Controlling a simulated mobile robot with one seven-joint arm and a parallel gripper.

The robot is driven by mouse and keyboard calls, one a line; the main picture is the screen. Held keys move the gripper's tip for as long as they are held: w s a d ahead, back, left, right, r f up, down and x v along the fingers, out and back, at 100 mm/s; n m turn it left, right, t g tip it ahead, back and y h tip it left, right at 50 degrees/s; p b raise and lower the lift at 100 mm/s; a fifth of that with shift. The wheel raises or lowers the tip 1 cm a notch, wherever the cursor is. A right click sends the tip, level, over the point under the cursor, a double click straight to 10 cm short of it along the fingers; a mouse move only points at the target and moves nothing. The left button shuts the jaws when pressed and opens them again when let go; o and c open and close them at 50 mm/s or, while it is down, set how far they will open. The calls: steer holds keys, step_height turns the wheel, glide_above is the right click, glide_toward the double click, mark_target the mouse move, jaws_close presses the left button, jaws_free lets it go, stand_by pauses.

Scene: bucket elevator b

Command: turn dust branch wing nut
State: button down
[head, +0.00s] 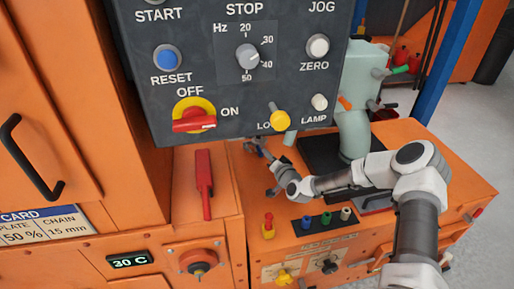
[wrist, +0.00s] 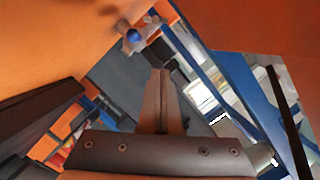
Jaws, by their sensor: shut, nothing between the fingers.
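My gripper (head: 256,148) is at the end of my arm, just below the grey control panel and above the orange cabinet top in the head view. In the wrist view its fingers (wrist: 158,76) are together with nothing between them. A grey lobed part with a blue centre (wrist: 134,37) shows beyond and left of the fingertips, apart from them, against an orange surface. It looks like a wing nut, but I cannot tell for sure. I cannot make out a wing nut in the head view; the panel may hide it.
The control panel (head: 226,105) with its knobs and red switch hangs close over my gripper. A red lever (head: 204,184) stands to the left. A pale green duct (head: 354,134) rises behind my arm. Several coloured knobs sit on a black strip (head: 324,219) in front.

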mark_target(247, 148)
steer(key=b+x, duration=0.1)
steer(key=x, duration=0.2)
steer(key=a+f+b+x, duration=0.1)
steer(key=x, duration=0.3)
steer(key=s+b+x, duration=0.1)
steer(key=b+x, duration=0.1)
steer(key=x, duration=0.1)
steer(key=shift+w+a+f, duration=0.2)
steer(key=shift+a+f, duration=0.05)
steer(key=shift+f, duration=0.15)
steer(key=shift+s+a+f, duration=0.15)
steer(key=shift+a+f, duration=0.35)
steer(key=shift+a, duration=0.1)
